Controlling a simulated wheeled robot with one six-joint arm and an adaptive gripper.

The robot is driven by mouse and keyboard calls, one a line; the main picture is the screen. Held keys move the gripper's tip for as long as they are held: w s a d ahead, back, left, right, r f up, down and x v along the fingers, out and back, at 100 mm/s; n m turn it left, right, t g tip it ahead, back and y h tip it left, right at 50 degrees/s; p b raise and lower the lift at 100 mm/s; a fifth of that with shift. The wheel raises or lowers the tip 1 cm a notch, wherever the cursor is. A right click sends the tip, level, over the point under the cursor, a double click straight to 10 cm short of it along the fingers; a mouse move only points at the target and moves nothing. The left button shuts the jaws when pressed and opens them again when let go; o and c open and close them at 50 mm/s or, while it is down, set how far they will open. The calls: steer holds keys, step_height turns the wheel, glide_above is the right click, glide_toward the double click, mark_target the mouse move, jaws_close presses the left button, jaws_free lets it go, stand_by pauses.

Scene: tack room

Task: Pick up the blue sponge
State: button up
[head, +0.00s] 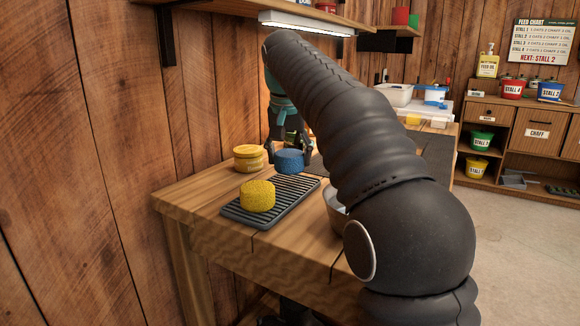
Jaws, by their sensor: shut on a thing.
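The blue sponge (289,161) is a round, thick disc at the far end of a dark ribbed rack on the wooden bench. My gripper (289,150) reaches down over it from above, with dark fingers on either side, and is shut on the sponge. I cannot tell whether the sponge still touches the rack. A yellow sponge (257,195) of similar round shape sits on the near part of the rack (238,211).
My arm hides much of the bench (190,193) and part of a bowl (336,208). A shelf (230,8) with a lamp (306,24) hangs above. Shelving (505,155) stands at right.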

mark_target(289, 153)
step_height(289, 153, up, 5)
steer(key=shift+r, duration=0.85)
